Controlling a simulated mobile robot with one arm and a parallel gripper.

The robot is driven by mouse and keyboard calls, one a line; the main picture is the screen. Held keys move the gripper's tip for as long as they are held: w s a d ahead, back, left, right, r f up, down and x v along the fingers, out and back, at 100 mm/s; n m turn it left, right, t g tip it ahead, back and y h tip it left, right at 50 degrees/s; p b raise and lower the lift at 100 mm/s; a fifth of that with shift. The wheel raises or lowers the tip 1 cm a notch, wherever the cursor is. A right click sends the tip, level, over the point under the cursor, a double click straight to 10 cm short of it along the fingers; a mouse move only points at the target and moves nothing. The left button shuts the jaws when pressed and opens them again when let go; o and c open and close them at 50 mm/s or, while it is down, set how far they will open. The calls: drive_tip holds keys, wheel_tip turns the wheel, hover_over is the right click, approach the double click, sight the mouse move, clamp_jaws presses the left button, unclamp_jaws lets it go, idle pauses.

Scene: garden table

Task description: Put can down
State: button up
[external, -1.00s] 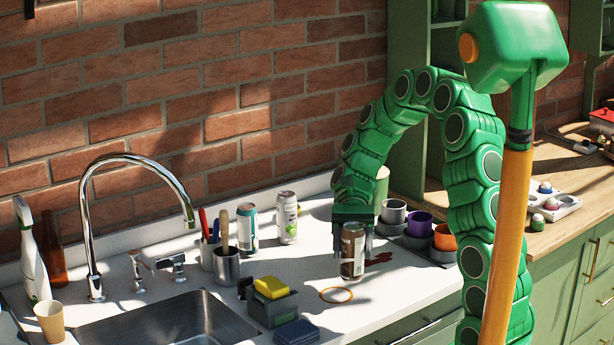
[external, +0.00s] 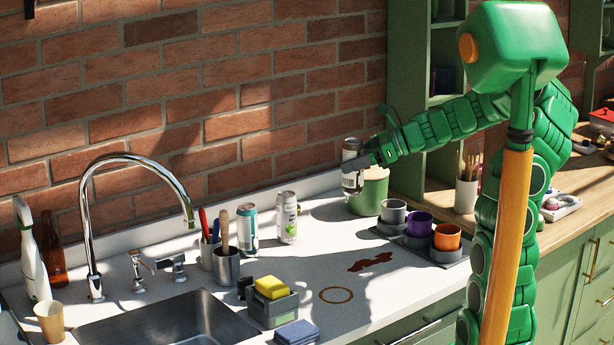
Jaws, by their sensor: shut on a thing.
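A dark brown and white can (external: 351,168) is in my gripper (external: 362,163) in the external view. My gripper is shut on it from the right side, with the arm reaching in nearly level. The can is upright and appears raised above the back of the white counter (external: 318,262), just left of the green canister (external: 374,193). Two other cans stand upright on the counter to the left: a teal and silver can (external: 247,229) and a white and green can (external: 287,217).
A tray with grey, purple and orange cups (external: 447,238) stands on the right. A dark red stain (external: 371,262) and an orange ring mark (external: 336,295) lie on open counter. A sponge caddy (external: 273,308), tool cup (external: 226,266) and sink (external: 165,325) are left.

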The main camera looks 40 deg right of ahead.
drive_tip(key=w+d+r+m+t+h, duration=0.1)
drive_tip(key=d+r+m+t+h, duration=0.1)
drive_tip(key=d, duration=0.3)
drive_tip(key=shift+w+d+f, duration=0.4)
drive_tip(key=shift+w+f, duration=1.95)
drive_tip(key=shift+f, duration=0.7)
drive_tip(key=shift+w+d+f, duration=0.4)
drive_tip(key=shift+w+f, duration=2)
drive_tip(key=shift+f, duration=0.65)
drive_tip(key=shift+w+d+f, duration=0.4)
drive_tip(key=shift+w+f, duration=1.95)
drive_tip(key=shift+f, duration=0.7)
drive_tip(key=shift+f, duration=0.1)
drive_tip(key=o, duration=1.2)
drive_tip(key=shift+o, duration=0.2)
drive_tip(key=shift+d, duration=0.1)
